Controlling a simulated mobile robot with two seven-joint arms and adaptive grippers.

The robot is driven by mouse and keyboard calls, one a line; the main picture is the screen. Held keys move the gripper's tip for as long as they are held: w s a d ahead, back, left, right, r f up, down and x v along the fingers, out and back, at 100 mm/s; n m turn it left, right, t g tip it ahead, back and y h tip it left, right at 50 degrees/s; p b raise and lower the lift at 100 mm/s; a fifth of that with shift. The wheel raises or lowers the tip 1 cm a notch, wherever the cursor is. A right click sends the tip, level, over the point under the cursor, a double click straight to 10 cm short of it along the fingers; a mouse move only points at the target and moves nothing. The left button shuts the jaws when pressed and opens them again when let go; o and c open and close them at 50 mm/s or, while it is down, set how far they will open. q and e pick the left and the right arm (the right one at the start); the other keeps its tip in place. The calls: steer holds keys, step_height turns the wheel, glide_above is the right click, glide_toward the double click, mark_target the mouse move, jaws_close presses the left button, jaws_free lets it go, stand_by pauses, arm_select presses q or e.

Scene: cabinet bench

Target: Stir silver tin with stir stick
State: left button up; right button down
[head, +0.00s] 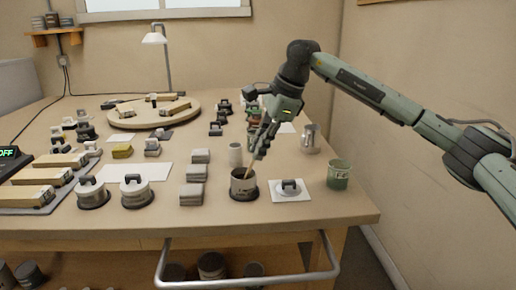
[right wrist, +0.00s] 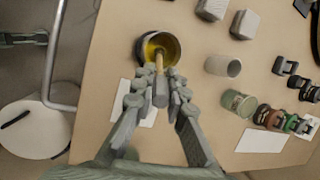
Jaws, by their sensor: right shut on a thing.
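An open tin (head: 243,186) with a dark outer wall and a label stands upright near the front edge of the bench. In the right wrist view the tin (right wrist: 170,42) shows a metallic rim and yellow inside. My right gripper (head: 262,143) is above it, pointing down, shut on a wooden stir stick (head: 253,163). The stick (right wrist: 159,66) slants down, and its lower end is inside the tin's mouth; how deep is hidden. A shiny silver metal container (head: 310,140) stands further back to the right. My left gripper is not in view.
A black-handled lid (head: 291,187) lies on a white sheet just right of the tin. A greenish glass jar (head: 339,175) stands beyond it. A pale cup (head: 235,154) is behind the tin, and stacked grey blocks (head: 192,194) are to its left.

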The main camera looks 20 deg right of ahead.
steer(key=p+v, duration=0.2)
steer(key=v, duration=0.3)
steer(key=shift+r+p, duration=0.25)
steer(key=shift+p, duration=0.1)
steer(key=shift+r, duration=0.1)
stand_by(0.6)
